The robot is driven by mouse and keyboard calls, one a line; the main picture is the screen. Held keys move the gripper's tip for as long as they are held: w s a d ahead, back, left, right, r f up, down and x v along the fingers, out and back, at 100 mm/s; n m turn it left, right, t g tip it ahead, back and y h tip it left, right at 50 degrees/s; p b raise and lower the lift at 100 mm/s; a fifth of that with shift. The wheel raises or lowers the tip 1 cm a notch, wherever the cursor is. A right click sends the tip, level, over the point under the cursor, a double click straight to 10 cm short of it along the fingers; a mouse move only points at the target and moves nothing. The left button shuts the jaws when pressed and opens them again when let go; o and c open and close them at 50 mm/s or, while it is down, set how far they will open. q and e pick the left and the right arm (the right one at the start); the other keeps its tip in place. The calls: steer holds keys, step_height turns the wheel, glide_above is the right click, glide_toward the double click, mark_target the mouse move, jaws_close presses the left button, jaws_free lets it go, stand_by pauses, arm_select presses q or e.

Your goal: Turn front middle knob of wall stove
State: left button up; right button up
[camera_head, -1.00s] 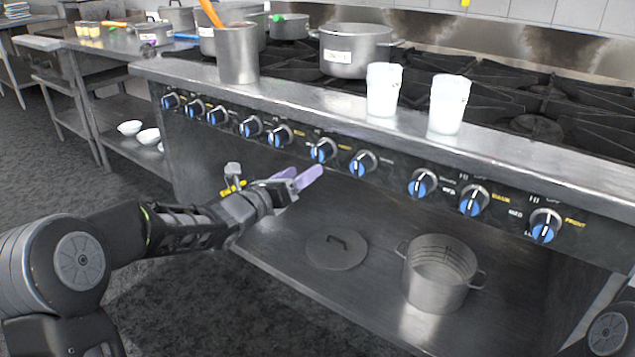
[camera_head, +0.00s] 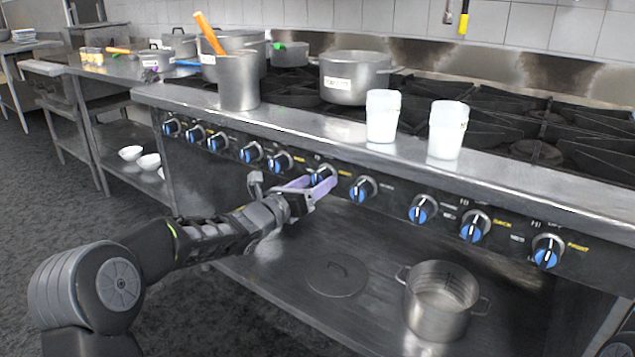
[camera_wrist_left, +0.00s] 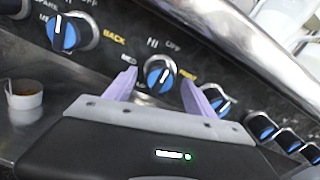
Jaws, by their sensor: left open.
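The wall stove (camera_head: 400,165) has a dark front panel with a row of blue-faced knobs. My left gripper (camera_head: 316,184) has open lilac fingers reaching up to one knob (camera_head: 321,174) near the middle of the row. In the left wrist view this knob (camera_wrist_left: 160,75) shows between the two fingertips (camera_wrist_left: 158,93), with its white pointer line close to upright. The fingers lie on either side of it; I cannot tell whether they touch it. A knob with a yellow BACK label (camera_wrist_left: 72,33) is to its left. My right gripper is not in view.
Further knobs sit to the right, the nearest here (camera_head: 363,189). Two white cups (camera_head: 381,116) (camera_head: 447,130) stand on the stove's front ledge. A lid (camera_head: 337,275) and a steel pot (camera_head: 440,300) are on the lower shelf.

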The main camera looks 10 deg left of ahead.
arm_select(q)
steer(key=shift+w+d, duration=0.25)
steer(key=shift+w, duration=0.4)
steer(key=c, duration=1.4)
